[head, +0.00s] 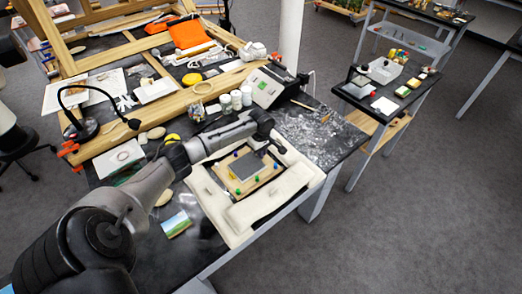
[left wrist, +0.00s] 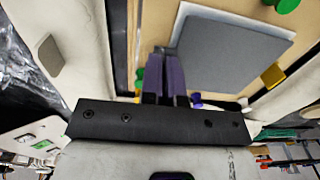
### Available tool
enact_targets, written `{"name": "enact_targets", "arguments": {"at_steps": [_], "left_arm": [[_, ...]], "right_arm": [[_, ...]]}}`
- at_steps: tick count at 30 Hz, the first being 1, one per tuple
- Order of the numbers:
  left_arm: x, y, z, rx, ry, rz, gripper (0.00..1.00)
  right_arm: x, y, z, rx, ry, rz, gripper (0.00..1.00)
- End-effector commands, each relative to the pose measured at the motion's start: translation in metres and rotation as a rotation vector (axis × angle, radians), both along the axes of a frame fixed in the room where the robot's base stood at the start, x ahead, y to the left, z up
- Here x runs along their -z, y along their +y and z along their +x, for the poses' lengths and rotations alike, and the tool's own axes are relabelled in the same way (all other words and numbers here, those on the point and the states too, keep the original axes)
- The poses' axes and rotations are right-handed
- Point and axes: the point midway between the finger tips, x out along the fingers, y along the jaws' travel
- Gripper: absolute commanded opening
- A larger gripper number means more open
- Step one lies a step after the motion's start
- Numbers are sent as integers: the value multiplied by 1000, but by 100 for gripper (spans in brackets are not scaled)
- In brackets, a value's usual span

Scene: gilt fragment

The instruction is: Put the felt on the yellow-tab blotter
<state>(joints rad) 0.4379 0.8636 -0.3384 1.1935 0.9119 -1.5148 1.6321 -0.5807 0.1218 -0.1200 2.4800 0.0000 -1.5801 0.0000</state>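A dark grey flat square, which looks like the felt (head: 246,166), lies over a paler layer on a wooden board. In the left wrist view the grey square (left wrist: 232,55) shows large, with the pale layer along its edges. A yellow tab (left wrist: 273,75) sits beside it. I cannot tell for sure which layer is the blotter. My left gripper (head: 265,140) is over the back edge of the board. In the left wrist view its two dark fingers (left wrist: 168,58) are close together at the square's edge. I cannot tell whether anything is between them. My right gripper is not in view.
The board (head: 262,188) carries several coloured knobs and lies between cream cushions (head: 268,204) at the table's front edge. White jars (head: 236,100) and a grey box (head: 268,88) stand behind. A small painted picture (head: 176,224) lies to the left.

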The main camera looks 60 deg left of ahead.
Motion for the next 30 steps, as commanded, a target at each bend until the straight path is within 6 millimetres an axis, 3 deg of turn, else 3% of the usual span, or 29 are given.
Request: {"name": "enact_targets", "arguments": {"at_steps": [16,26,30], "left_arm": [[4,0,0,-1,0,0,0],[4,0,0,0,0,0,32],[4,0,0,0,0,0,33]], "right_arm": [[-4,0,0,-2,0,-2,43],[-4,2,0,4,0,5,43],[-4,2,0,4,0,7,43]]}}
